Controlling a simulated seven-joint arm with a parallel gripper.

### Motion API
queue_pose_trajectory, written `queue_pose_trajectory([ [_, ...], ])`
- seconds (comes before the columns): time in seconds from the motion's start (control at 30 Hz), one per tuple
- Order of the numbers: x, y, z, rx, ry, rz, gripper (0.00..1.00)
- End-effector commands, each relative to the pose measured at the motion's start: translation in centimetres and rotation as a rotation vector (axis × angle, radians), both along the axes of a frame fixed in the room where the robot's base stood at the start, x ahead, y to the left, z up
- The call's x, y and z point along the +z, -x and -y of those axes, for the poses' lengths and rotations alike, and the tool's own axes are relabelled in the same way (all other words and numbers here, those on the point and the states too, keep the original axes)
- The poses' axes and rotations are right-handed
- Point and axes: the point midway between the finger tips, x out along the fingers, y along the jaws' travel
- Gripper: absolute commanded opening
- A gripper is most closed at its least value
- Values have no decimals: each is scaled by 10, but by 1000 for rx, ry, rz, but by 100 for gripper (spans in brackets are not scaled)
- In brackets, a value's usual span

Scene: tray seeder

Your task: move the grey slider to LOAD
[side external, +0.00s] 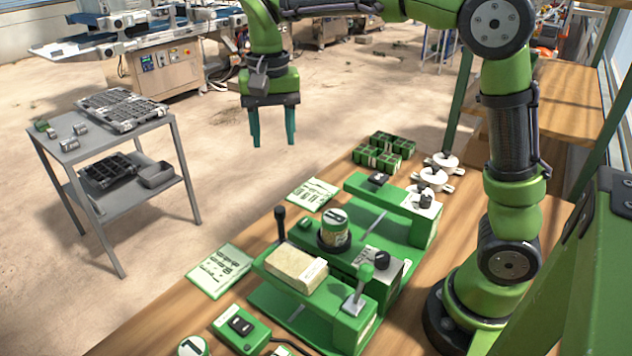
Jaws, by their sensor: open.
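My gripper (273,142) hangs high above the floor, left of the bench and well apart from the seeder. Its two teal fingers point down, spread open and empty. The green tray seeder (290,312) stands on the wooden bench. A dark knob (378,179) sits on the far green bar. I cannot tell for certain which part is the grey slider. The LOAD marking is too small to read.
A beige block (296,268) and a labelled can (334,224) stand on the seeder. A black-knobbed lever (280,222) rises beside them. Green trays (384,150) and white round parts (441,163) lie behind. Printed cards (220,270) lie at the bench's left edge. A grey cart (122,130) stands left.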

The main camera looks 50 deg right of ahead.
Motion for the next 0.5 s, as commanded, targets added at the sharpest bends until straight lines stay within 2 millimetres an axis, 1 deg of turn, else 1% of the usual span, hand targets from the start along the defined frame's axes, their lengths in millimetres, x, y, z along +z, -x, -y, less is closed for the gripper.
queue_pose_trajectory([
  [0.17,-22,2,0,-5,-2,-8,52],
  [0.5,-96,2,0,-3,-2,-9,52],
])
